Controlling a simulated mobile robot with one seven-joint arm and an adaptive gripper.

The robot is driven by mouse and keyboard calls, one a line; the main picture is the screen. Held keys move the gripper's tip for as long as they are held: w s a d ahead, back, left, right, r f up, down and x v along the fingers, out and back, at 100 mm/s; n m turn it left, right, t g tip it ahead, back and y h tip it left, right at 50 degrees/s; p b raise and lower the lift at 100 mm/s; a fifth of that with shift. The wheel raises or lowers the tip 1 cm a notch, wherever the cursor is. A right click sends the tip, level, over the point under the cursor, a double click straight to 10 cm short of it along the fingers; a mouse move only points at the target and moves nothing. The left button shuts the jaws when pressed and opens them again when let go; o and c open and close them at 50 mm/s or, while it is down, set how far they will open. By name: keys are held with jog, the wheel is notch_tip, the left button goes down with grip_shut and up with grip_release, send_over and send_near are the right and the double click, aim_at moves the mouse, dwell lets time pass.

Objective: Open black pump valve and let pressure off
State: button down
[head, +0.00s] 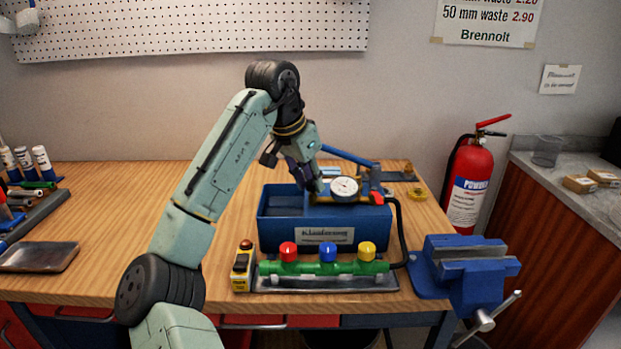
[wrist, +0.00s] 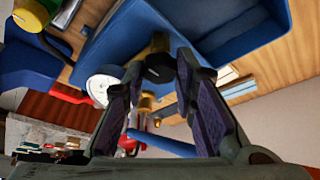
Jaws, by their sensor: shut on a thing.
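The blue test pump (head: 285,232) stands on the workbench, with a white round gauge (head: 345,189) and a blue lever (head: 348,155) on top. My gripper (head: 315,187) reaches down to the pump's top, just left of the gauge. In the wrist view the black valve knob (wrist: 158,68) sits between the fingertips of my gripper (wrist: 161,66), and the fingers are shut on it. Brass fittings show behind the knob, and the gauge (wrist: 100,87) is to its left. The head view hides the knob behind my gripper. I cannot tell how far the valve is turned.
A green manifold (head: 345,268) with red, blue and yellow knobs stands in front of the pump, joined by a black hose (head: 403,235). A blue vise (head: 465,270) is at the right edge.

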jog(key=shift+n, duration=0.3)
jog(key=n+t+y, duration=0.1)
jog(key=n, duration=0.2)
jog(key=shift+s+d, duration=0.1)
jog(key=shift+d, duration=0.05)
jog(key=n+y, duration=0.2)
jog(key=n, duration=0.2)
jog(key=shift+d+r, duration=0.1)
jog(key=n+y, duration=0.1)
jog(key=n, duration=0.3)
jog(key=shift+d, duration=0.1)
jog(key=shift+d+n+y, duration=0.15)
jog(key=shift+n+y, duration=0.75)
jog(key=shift+n, duration=1)
jog(key=c, duration=1.6)
grip_release()
jog(key=shift+g, duration=0.3)
